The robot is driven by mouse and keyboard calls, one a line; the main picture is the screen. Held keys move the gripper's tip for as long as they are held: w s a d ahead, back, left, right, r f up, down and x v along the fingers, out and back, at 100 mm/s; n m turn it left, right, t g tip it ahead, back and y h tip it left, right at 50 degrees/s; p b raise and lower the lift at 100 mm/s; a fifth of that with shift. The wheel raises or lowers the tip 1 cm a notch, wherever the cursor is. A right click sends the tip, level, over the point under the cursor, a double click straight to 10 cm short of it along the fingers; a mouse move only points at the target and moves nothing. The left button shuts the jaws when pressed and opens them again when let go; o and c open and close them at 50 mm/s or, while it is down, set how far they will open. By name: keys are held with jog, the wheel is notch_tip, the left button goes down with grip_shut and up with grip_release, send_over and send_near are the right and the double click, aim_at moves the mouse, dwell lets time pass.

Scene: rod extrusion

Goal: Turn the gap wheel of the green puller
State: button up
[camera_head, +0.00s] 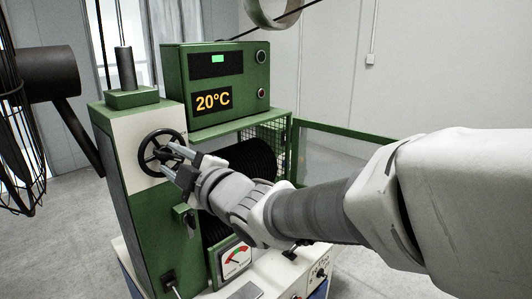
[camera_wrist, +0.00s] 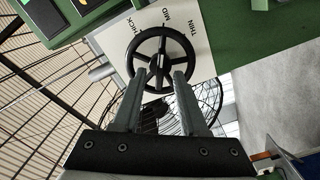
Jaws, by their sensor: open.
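The green puller (camera_head: 155,225) stands in the middle left of the head view, a tall green machine with a white panel. Its black spoked gap wheel (camera_head: 160,152) sits on that panel. In the wrist view the wheel (camera_wrist: 160,59) is near the top centre, with the words THICK, MID and THIN around it. My gripper (camera_head: 172,164) is at the wheel. Its two fingers are apart and reach toward the lower part of the rim in the wrist view (camera_wrist: 160,82). I cannot tell whether the fingertips touch the wheel. The hub is visible between and above the fingertips.
A green control box (camera_head: 215,82) reading 20°C is behind the puller. A black caged fan (camera_head: 20,130) stands at the left. A red-and-white dial gauge (camera_head: 234,258) is below my arm. A green rail (camera_head: 345,132) runs behind it. Open floor (camera_head: 60,250) lies at the left.

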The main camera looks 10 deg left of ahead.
jog(key=shift+w+a, duration=0.15)
jog(key=shift+a, duration=0.1)
grip_shut()
dwell(0.5)
jog(key=m, duration=0.3)
jog(key=shift+d+m+b, duration=0.1)
jog(key=shift+m+b, duration=0.3)
jog(key=shift+w+r+m, duration=0.1)
jog(key=shift+m, duration=1.8)
